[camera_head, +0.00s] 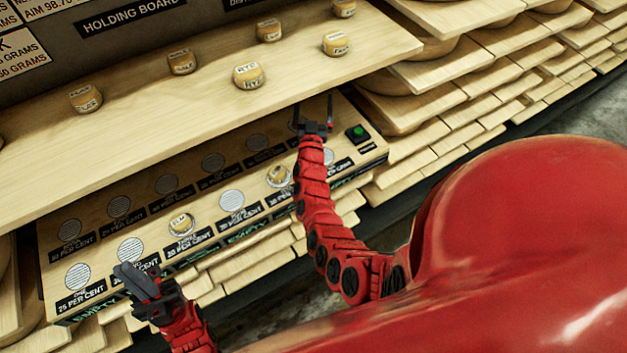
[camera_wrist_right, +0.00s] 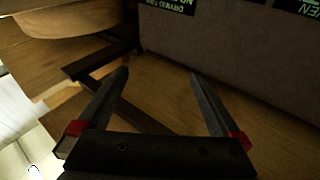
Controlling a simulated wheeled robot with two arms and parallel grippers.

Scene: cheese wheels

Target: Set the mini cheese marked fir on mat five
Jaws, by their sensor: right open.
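Several small cheeses stand on the upper holding board; their marks are mostly too small to read. One near its front edge (camera_head: 336,44) has a mark that may be fir, but I cannot be sure. Another reads RYE (camera_head: 248,76). On the lower board, round mats lie in two rows; the fifth from the left in the front row holds a cheese (camera_head: 278,176), mark unclear. A cheese that looks marked ELM (camera_head: 181,224) sits on the third. My right gripper (camera_head: 314,106) is open and empty below the upper board's edge. My left gripper (camera_head: 125,275) is by the lower board's front; its jaws are unclear.
The upper board (camera_head: 160,125) overhangs the back of the lower board. A green button (camera_head: 358,132) is at the lower board's right end. Stacked wooden boards (camera_head: 430,75) fill the right. In the right wrist view, a brown panel (camera_wrist_right: 225,60) with green lettering stands beyond my fingers.

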